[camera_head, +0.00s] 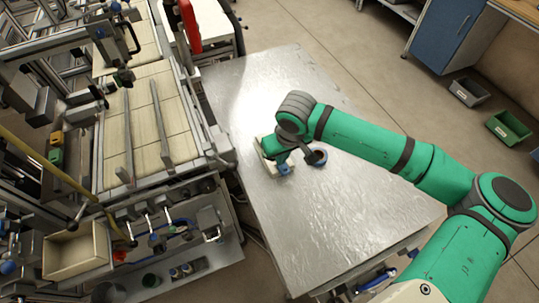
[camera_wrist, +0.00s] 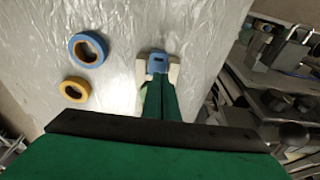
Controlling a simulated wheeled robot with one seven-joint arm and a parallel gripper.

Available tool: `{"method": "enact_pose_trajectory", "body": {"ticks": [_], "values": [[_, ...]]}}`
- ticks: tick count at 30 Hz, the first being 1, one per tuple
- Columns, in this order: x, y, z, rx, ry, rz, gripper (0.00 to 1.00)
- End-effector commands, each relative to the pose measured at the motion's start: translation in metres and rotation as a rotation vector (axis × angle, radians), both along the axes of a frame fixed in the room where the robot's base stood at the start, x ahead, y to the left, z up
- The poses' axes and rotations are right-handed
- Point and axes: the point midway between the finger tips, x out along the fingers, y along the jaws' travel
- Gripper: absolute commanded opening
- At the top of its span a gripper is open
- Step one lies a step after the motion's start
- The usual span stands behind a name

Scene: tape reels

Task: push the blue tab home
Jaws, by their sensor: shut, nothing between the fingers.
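The blue tab (camera_wrist: 157,63) sits between the cream sides of a small holder (camera_wrist: 174,72) on the metal table, in the wrist view. I cannot tell whether the fingertips touch the tab. In the head view my gripper (camera_head: 281,150) is over the holder, and my wrist hides part of it.
A blue tape reel (camera_wrist: 88,49) and a yellow tape reel (camera_wrist: 74,90) lie flat left of the holder in the wrist view. The blue reel (camera_head: 317,157) also shows in the head view. The metal table (camera_head: 330,215) is otherwise largely clear. A machine frame (camera_head: 165,120) stands at the left.

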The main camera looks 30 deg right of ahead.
Motion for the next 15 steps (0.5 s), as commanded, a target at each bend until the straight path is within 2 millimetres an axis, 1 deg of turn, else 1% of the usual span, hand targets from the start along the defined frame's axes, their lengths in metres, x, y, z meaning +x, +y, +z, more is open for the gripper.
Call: {"method": "enact_pose_trajectory", "body": {"ticks": [5, 15], "values": [[-0.0022, -0.0045, 0.0, 0.0, 0.0, -0.009, 0.0], [0.0018, 0.0032, -0.003, 0.0, 0.0, 0.006, 0.0]]}}
